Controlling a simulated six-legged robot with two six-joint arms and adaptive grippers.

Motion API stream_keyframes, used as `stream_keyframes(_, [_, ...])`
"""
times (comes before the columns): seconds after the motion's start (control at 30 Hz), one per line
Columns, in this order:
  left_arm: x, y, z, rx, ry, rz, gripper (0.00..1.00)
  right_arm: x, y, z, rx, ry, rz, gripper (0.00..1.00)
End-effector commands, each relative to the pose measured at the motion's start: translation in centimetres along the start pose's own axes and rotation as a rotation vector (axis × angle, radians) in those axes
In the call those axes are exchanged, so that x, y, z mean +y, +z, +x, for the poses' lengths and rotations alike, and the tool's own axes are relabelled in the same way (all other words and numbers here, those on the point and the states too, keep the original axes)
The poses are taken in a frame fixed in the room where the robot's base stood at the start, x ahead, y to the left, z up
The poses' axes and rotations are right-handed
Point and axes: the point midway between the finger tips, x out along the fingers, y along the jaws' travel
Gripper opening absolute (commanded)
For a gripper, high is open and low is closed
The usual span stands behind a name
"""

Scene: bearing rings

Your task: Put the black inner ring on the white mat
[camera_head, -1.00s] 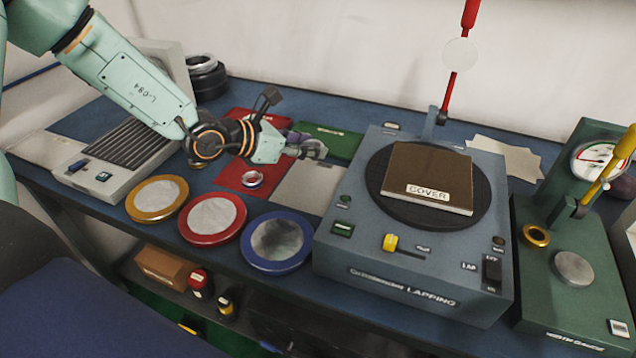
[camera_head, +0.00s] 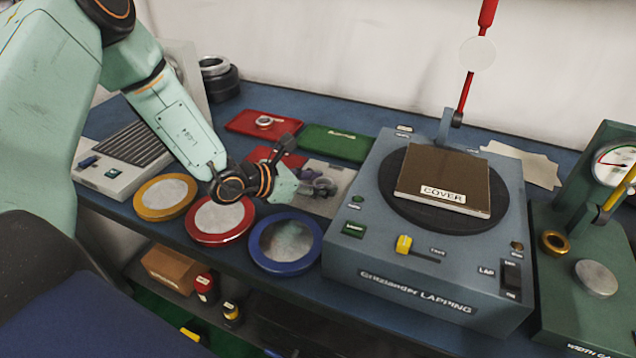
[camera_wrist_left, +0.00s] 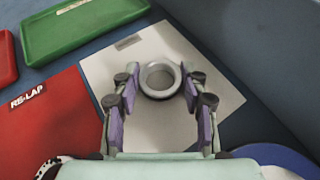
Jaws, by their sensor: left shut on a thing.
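My left gripper (camera_head: 308,188) is over the white mat (camera_head: 342,174), left of the lapping machine. In the left wrist view, its two purple-padded fingers (camera_wrist_left: 160,88) are shut on a ring (camera_wrist_left: 160,80). The ring looks grey with a paler rim, not clearly black, and its open bore faces the camera. It is over the middle of the white mat (camera_wrist_left: 108,80); I cannot tell whether it touches it. In the head view the ring (camera_head: 325,186) is small and partly hidden by the fingers. My right gripper is not in view.
The red RE-LAP mat (camera_wrist_left: 45,118) lies beside the white mat, with another ring partly visible. A green tray (camera_head: 338,143) and red tray (camera_head: 240,124) are behind. Gold (camera_head: 165,197), red (camera_head: 220,221) and blue-rimmed (camera_head: 286,243) discs stand in front. The lapping machine (camera_head: 420,275) is right.

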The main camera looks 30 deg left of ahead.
Motion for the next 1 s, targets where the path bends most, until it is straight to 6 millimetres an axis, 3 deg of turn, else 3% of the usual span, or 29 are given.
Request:
stream_keyframes(0.07, [0.0,-0.2,0.1,0.0,0.0,0.0,0.1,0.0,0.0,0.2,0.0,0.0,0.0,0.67])
stream_keyframes(0.1, [0.0,-0.2,0.1,0.001,0.0,0.0,0.46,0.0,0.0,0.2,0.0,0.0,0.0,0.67])
stream_keyframes(0.33, [0.0,-0.1,0.0,0.001,0.0,0.0,0.66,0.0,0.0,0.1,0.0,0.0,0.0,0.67])
stream_keyframes(0.7, [0.0,0.1,-0.1,0.001,0.0,0.0,0.66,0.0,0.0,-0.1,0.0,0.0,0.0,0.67])
stream_keyframes(1.0, [0.0,0.2,-3.4,-0.003,0.002,-0.006,0.66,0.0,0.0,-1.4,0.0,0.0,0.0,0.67])
